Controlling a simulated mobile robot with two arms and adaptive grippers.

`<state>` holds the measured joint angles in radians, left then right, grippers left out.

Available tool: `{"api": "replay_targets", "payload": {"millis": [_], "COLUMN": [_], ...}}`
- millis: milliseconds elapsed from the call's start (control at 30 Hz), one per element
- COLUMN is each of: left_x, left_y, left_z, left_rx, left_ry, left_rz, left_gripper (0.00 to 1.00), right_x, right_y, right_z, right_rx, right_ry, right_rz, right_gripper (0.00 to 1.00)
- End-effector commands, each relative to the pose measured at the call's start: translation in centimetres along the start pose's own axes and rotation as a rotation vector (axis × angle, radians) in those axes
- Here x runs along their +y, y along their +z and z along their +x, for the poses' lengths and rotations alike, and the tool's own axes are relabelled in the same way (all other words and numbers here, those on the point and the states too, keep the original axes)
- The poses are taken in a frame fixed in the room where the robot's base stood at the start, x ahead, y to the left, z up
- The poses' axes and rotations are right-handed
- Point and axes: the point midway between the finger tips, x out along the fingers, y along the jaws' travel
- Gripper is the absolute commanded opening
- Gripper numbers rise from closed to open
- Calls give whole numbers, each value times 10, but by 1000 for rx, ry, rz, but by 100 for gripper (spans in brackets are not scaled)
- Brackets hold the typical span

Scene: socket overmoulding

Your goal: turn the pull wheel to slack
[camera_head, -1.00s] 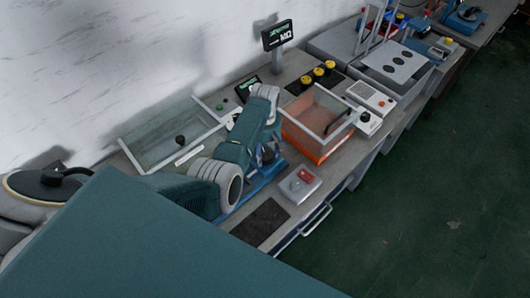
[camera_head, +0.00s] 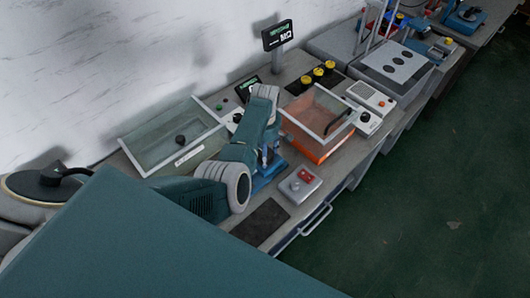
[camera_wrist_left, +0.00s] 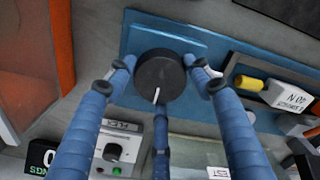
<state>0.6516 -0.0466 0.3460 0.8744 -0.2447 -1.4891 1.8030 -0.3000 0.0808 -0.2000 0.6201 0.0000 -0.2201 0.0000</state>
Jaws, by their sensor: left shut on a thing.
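The pull wheel (camera_wrist_left: 161,74) is a round black knob with a white pointer line in the left wrist view. It stands on a blue base plate (camera_wrist_left: 150,30), and its line points toward the bottom of that picture, slightly left. My left gripper (camera_wrist_left: 159,66) has its blue fingers on either side of the wheel's rim, shut on it. In the head view my left gripper (camera_head: 268,157) is over the blue fixture beside the orange box, and my own arm hides the wheel. My right gripper is in neither view.
A clear-walled orange box (camera_head: 318,145) stands right of the gripper, and a glass-walled tank (camera_head: 165,150) stands left. A grey box with a red switch (camera_head: 300,184) and a dark mat (camera_head: 259,222) lie near the bench front. A yellow-tipped part (camera_wrist_left: 249,84) lies close to the fingers.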

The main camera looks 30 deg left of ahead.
Motion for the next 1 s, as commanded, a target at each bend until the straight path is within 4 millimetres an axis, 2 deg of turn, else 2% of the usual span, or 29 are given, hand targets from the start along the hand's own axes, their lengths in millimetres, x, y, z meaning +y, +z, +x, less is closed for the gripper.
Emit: {"api": "replay_targets", "payload": {"millis": [233,267,333,733,867,1000], "left_x": [1,1,1,1,1,1], "left_y": [0,0,0,0,1,1], "left_z": [-1,-1,-1,-6,-24,-54], "left_rx": [-2,-2,-2,-1,-2,-4], "left_ry": [2,2,2,1,4,5], "left_rz": [-4,-3,-3,-1,-1,-2], "left_gripper": [25,55,69,70,70,70], "right_x": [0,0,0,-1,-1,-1], "right_y": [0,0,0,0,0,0], "right_z": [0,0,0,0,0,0], "right_rx": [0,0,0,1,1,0], "right_ry": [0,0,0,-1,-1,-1], "right_rz": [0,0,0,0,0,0], "right_gripper": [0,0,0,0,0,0]}}
